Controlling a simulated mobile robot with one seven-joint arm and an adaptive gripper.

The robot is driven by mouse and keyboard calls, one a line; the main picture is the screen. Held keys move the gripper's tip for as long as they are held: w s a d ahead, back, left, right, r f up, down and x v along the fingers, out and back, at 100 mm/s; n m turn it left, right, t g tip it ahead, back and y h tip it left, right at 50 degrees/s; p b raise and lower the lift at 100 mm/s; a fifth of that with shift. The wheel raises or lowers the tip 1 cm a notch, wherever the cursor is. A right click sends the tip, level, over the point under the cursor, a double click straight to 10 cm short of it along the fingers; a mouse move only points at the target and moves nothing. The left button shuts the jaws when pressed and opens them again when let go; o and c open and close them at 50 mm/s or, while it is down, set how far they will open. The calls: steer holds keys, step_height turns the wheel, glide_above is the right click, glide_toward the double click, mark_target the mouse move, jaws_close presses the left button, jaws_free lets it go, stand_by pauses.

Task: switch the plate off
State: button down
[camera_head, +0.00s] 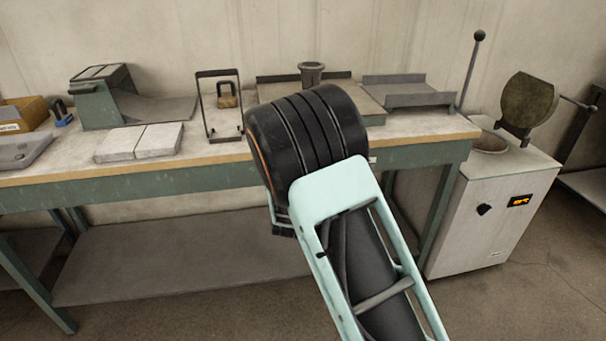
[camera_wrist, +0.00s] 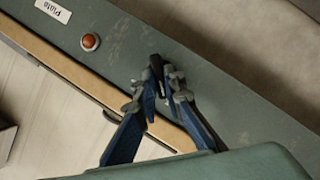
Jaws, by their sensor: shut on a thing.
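In the wrist view a white label reading "Plate" (camera_wrist: 53,10) is on the green front face of the bench (camera_wrist: 225,75). Beside it is a round orange-red button or lamp (camera_wrist: 89,41) in a pale ring; I cannot tell which, or whether it is lit. My gripper (camera_wrist: 158,78) has blue fingers and is shut on a small black knob-like piece (camera_wrist: 156,63) at the green face, to the right of the lamp. The fingertips hide most of that piece. In the head view my arm hides the label and lamp, and most of the gripper.
On the bench (camera_head: 215,161) are pale blocks (camera_head: 139,142), a black frame (camera_head: 219,105), a small dark cup (camera_head: 311,74) and a grey tray (camera_head: 408,92). A white furnace (camera_head: 490,215) with a raised lid and orange display stands to the right. Open floor lies in front.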

steer(key=c, duration=2)
jaws_free()
steer(key=v, duration=1.2)
